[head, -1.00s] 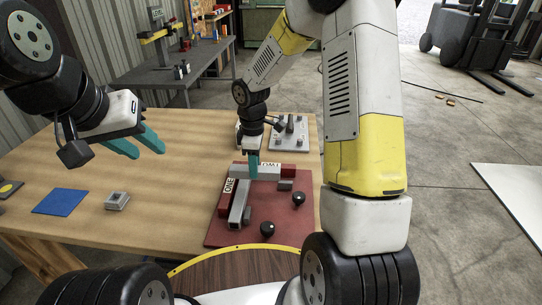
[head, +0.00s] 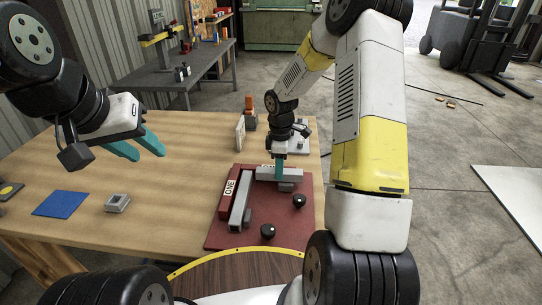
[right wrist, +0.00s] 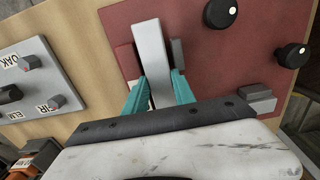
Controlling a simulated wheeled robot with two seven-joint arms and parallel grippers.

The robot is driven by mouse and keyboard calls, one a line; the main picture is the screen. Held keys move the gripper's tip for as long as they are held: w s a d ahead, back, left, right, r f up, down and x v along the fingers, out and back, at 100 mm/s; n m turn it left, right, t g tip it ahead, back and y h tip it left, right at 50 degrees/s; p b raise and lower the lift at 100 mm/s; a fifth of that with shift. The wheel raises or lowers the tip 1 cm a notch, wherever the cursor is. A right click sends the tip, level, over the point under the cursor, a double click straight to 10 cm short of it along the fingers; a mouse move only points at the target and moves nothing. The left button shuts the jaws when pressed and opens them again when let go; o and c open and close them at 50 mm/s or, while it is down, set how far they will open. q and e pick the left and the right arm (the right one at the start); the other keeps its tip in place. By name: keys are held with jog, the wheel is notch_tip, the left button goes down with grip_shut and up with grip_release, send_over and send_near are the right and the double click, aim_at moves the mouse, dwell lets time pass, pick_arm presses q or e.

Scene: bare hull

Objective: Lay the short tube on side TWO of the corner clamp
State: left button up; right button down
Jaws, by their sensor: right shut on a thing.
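The corner clamp is a red board (head: 222,236) with two red fences and black knobs (head: 299,200). The fence marked ONE (head: 228,194) has a longer grey tube (head: 241,201) lying along it. My right gripper (head: 279,169) is shut on the short grey tube (head: 293,173), level along the far fence, whose label is mostly hidden. In the right wrist view the short tube (right wrist: 150,45) sits between my fingers (right wrist: 158,90), between a red block (right wrist: 126,57) and a grey pad (right wrist: 177,52). I cannot tell whether it touches the board. My left gripper (head: 143,151) is open and empty above the table.
A blue mat (head: 60,203) and a small grey block (head: 117,203) lie at the table's left. A grey plate with pegs (right wrist: 32,75), labelled OAK, FIR and ELM, lies beyond the clamp. An upright panel (head: 240,132) and an orange object (head: 249,104) stand at the back.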

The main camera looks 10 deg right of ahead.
jog(key=shift+f, duration=0.1)
jog(key=shift+s+f, duration=0.2)
jog(key=shift+f, duration=0.35)
jog(key=c, duration=1)
grip_release()
jog(key=shift+c, duration=0.2)
jog(key=s+r+m+t, duration=0.1)
jog(key=s+r+m, duration=0.15)
jog(key=r, duration=0.85)
jog(key=s+r+m+t, duration=0.1)
jog(key=s+r, duration=0.2)
jog(key=r, duration=0.8)
jog(key=s+r+m+t, duration=0.1)
jog(key=s+r+m, duration=0.1)
jog(key=s, duration=0.4)
jog(key=s+a+r+m+t+y, duration=0.1)
jog(key=s+r+m, duration=0.2)
jog(key=s+m, duration=0.2)
jog(key=s+a+r+m+t+y, duration=0.1)
jog(key=s+r+m+t, duration=0.1)
jog(key=s, duration=0.5)
jog(key=shift+s+r+m, duration=0.2)
jog(key=shift+r+m, duration=0.3)
jog(key=shift+m, duration=0.35)
jog(key=shift+a, duration=0.1)
